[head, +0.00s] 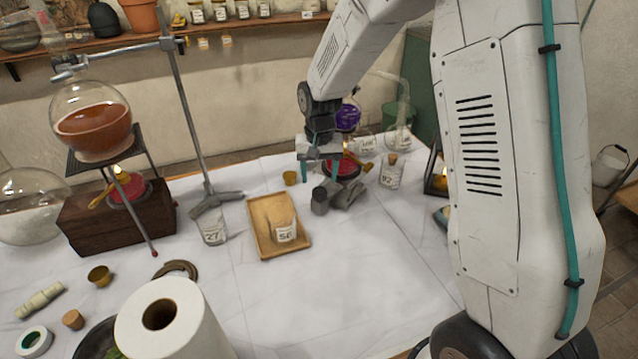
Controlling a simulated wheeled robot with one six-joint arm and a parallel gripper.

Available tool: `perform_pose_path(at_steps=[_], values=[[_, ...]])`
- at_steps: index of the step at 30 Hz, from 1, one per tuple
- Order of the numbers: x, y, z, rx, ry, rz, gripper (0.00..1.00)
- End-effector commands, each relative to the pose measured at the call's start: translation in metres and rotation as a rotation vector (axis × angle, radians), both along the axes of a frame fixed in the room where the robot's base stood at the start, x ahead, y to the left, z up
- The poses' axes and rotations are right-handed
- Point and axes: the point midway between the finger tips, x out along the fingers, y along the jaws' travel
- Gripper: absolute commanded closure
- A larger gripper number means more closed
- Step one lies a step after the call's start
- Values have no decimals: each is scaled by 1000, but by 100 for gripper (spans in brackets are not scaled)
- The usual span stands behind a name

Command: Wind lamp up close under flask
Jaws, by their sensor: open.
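My gripper (320,172) is open. Its teal fingertips point down at the middle back of the table, just above or beside a dark grey metal device (345,195), possibly a jack. A red lamp (347,166) with a yellow part sits right behind the fingers, seemingly on or beside that device. A round flask of purple liquid (348,117) is above it, partly hidden by my wrist. The gap between lamp and flask is hard to see. I cannot tell whether the fingers touch anything. At left, another flask of orange-brown liquid (92,125) stands over a lit red lamp (128,188).
A wooden block (70,220) bears the left lamp, beside a metal stand (205,195). A wooden tray (265,240) with a labelled beaker lies left of my gripper. Labelled glassware (391,172) stands to the right. A white paper roll (165,320) is in front. The front middle is clear.

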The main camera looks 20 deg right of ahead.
Motion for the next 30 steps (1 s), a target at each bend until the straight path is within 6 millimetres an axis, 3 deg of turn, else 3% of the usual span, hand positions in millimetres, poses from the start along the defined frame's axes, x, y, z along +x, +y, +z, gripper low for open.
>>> perform_pose_path(at_steps=[3,9,25,28,30], values=[[1,0,18,0,-3,-1,41],[0,-1,32,0,0,-2,41],[-1,-1,34,0,2,6,41],[-12,-1,31,-1,45,42,41],[-31,-2,26,-1,97,71,41]])
